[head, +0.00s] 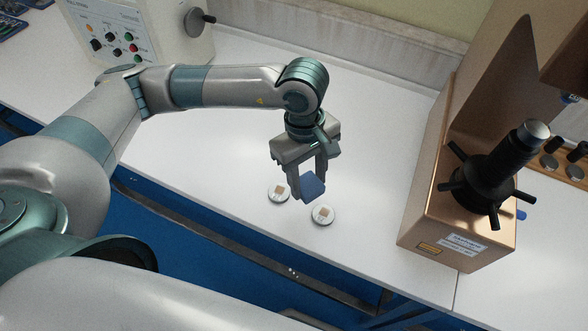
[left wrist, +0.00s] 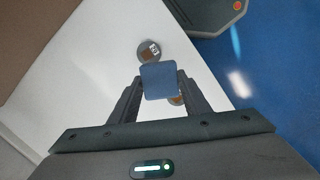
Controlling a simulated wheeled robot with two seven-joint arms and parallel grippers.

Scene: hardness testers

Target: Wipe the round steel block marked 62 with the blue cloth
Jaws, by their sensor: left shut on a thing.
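My left gripper (head: 307,188) is shut on the blue cloth (head: 313,185), which hangs as a small folded pad between the fingertips. The cloth also shows in the left wrist view (left wrist: 159,80). Two round steel blocks lie on the white bench below it: a left block (head: 278,192) and a right block (head: 323,215). Each has a brownish square patch and a pale label. The numbers are too small to read, so I cannot tell which is 62. In the left wrist view one block (left wrist: 148,51) is clear and another (left wrist: 176,99) is mostly hidden behind cloth and finger.
A tan hardness tester (head: 425,215) with a black spoked handle (head: 490,185) stands to the right on the white bench (head: 220,165). A grey control box (head: 125,30) stands at the back left. The bench's front edge is close to the blocks.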

